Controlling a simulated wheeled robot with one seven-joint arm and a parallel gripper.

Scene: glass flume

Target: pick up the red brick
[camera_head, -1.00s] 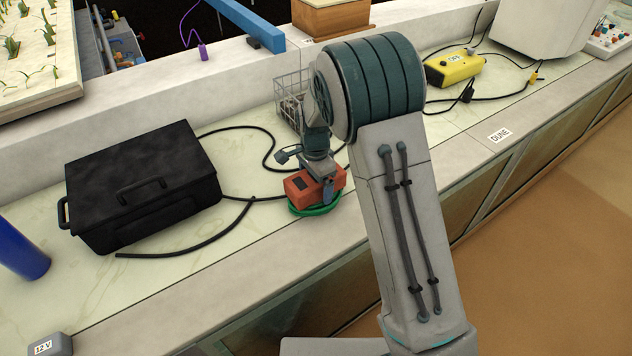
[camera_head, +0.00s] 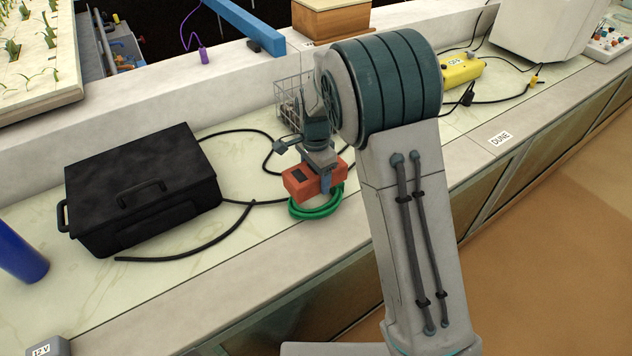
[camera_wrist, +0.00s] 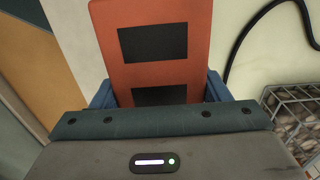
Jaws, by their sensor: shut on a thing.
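The red brick (camera_head: 300,186) is an orange-red block with dark rectangular recesses. In the head view it is in my gripper (camera_head: 325,184), above and partly in front of a coiled green hose (camera_head: 316,211) on the counter. In the wrist view the brick (camera_wrist: 155,72) stands out from between the two blue fingers of my gripper (camera_wrist: 160,92), which are shut on it at either side. Its lower end in that view is hidden by my gripper body. More of the green coil shows below the brick, which appears lifted clear of it.
A black case (camera_head: 140,190) with a black hose stands left on the counter. A wire basket (camera_head: 290,98) of stones is behind my gripper. A yellow box (camera_head: 461,70) with cables lies right. A blue cylinder (camera_head: 18,250) stands at the far left. The counter's front is bare.

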